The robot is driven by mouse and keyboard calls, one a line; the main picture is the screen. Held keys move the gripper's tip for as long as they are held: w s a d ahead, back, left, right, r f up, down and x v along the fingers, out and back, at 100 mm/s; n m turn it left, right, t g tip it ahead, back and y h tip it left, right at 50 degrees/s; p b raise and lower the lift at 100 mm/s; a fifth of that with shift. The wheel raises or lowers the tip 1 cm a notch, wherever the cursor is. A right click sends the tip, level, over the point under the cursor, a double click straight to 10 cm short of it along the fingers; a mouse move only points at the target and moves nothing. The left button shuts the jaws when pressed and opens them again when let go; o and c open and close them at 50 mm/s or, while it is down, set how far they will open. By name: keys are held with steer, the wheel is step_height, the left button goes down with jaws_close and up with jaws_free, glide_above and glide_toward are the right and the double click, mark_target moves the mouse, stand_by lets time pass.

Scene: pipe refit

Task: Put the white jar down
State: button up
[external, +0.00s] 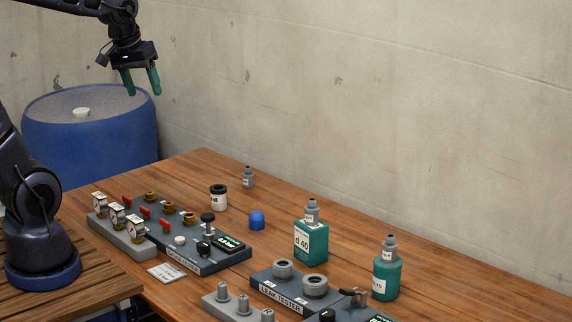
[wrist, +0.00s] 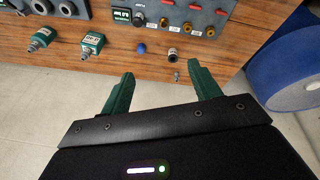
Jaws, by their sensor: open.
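The white jar (external: 219,199) with a black lid stands upright on the wooden table, towards its back left part. It also shows small in the wrist view (wrist: 173,54), beyond my fingertips. My gripper (external: 141,86) is high up at the upper left, apart from the jar and well above the table. Its two green fingers are spread with nothing between them, as the wrist view (wrist: 160,76) also shows.
A blue drum (external: 90,140) stands beyond the table's left end. Near the jar are a grey bottle (external: 248,178) and a blue cap (external: 257,221). A gauge panel (external: 190,235), green containers (external: 311,242) and a leak tester (external: 277,295) occupy the table.

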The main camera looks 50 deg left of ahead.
steer(key=s+d+m+t, duration=0.1)
steer(key=s+m, duration=0.3)
steer(key=s, duration=0.6)
steer(key=shift+r, duration=0.45)
